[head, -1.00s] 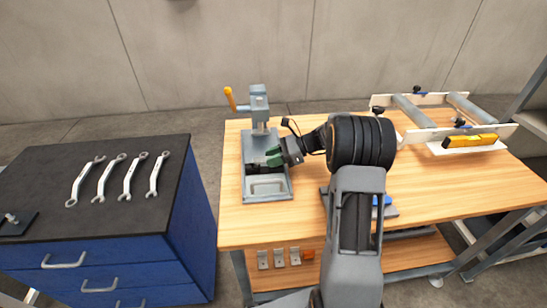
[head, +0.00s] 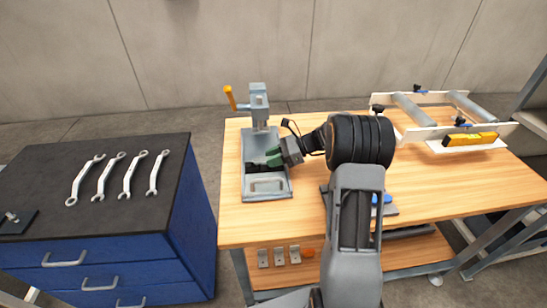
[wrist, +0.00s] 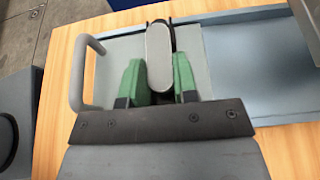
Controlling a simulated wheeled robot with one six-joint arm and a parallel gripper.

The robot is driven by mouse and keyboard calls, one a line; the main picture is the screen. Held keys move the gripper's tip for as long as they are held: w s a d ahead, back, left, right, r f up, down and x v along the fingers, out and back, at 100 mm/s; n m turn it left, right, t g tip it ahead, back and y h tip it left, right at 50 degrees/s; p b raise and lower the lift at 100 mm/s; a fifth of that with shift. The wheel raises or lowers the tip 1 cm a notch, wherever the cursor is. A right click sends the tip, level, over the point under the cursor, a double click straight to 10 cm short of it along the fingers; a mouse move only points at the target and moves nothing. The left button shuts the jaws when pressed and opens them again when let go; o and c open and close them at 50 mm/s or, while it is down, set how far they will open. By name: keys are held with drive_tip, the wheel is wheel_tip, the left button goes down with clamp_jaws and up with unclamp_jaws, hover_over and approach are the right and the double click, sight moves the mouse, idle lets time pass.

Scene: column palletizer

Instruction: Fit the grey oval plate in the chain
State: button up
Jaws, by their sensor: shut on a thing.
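My gripper (wrist: 158,80), with green fingers, is shut on the grey oval plate (wrist: 159,52). The plate's long side points away from the gripper and its flat face shows between the fingers. A dark part, perhaps the chain (wrist: 173,38), shows behind and beside the plate; whether they touch I cannot tell. In the head view my gripper (head: 274,158) is low over the bed of a grey bench press (head: 268,188). The dark part (head: 262,166) lies on that bed beside the fingers. The plate is too small to make out there.
The press's post (head: 259,108) and orange handle (head: 230,97) rise behind my gripper. A blue cabinet (head: 120,265) with several wrenches (head: 128,175) stands left, a roller frame (head: 440,110) at the back right. The wooden bench (head: 430,185) is mostly clear at right.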

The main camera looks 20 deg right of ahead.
drive_tip(key=o, duration=1)
drive_tip(key=shift+o, duration=0.2)
drive_tip(key=v, duration=1.3)
drive_tip(key=shift+d, duration=0.3)
drive_tip(key=shift+s+r, duration=0.1)
drive_tip(key=shift+r, duration=0.05)
